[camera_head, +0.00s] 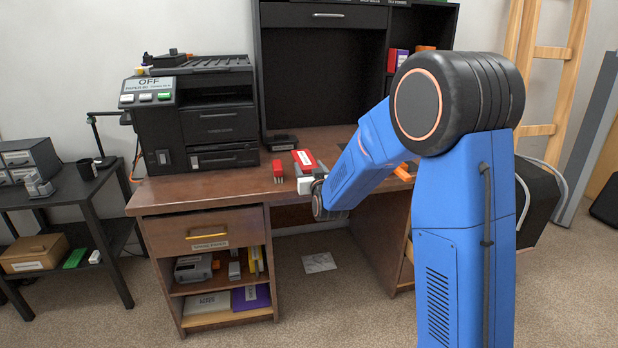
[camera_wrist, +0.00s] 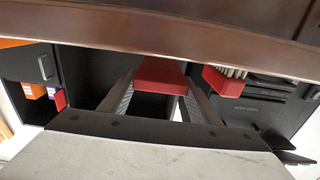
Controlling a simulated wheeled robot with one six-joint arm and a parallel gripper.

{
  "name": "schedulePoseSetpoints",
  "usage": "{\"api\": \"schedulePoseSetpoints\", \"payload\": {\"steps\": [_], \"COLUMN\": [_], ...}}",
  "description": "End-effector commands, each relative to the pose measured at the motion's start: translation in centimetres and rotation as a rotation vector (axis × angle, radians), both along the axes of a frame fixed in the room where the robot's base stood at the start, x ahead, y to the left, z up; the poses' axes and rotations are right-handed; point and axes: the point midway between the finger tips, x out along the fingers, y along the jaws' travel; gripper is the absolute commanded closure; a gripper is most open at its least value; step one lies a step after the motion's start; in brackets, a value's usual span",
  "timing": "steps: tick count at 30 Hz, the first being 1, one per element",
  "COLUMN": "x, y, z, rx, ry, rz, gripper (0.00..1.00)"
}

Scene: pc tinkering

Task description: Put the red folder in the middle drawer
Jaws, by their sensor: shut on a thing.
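The red folder (camera_head: 304,159) with a white label is over the desk top in the head view. It also shows as a red block (camera_wrist: 160,76) between the two fingers in the wrist view. My gripper (camera_wrist: 157,88) is shut on it. In the head view my gripper (camera_head: 305,183) is at the desk's front edge, partly hidden by my wrist. A wooden desk drawer (camera_head: 208,232) with a brass handle and a label is closed at the left. I cannot tell which drawer is the middle one; my arm hides part of the desk front.
A small red holder (camera_head: 279,173) stands left of the folder. A black machine (camera_head: 205,115) occupies the desk's left, beside a dark hutch (camera_head: 320,75). Red and orange items (camera_head: 398,60) sit on a hutch shelf. Open shelves (camera_head: 220,283) below the drawer hold objects.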

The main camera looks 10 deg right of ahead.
Motion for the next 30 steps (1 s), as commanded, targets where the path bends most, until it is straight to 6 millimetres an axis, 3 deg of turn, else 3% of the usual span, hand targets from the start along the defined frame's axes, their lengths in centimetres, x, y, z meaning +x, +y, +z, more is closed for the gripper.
{"api": "schedulePoseSetpoints", "payload": {"steps": [9,20,21,22,23,30], "x": [0.0,0.0,0.0,0.0,0.0,0.0], "y": [0.0,0.0,0.0,0.0,0.0,0.0], "z": [-3.5,-3.7,-3.7,-3.7,-3.7,-3.7], "rx": [0.000,0.000,0.000,0.000,0.000,0.000], "ry": [0.001,0.000,0.000,0.000,0.000,0.000], "rz": [0.000,0.000,0.000,0.000,0.000,0.000], "gripper": [0.72,0.72,0.37,0.30,0.25,0.25]}}
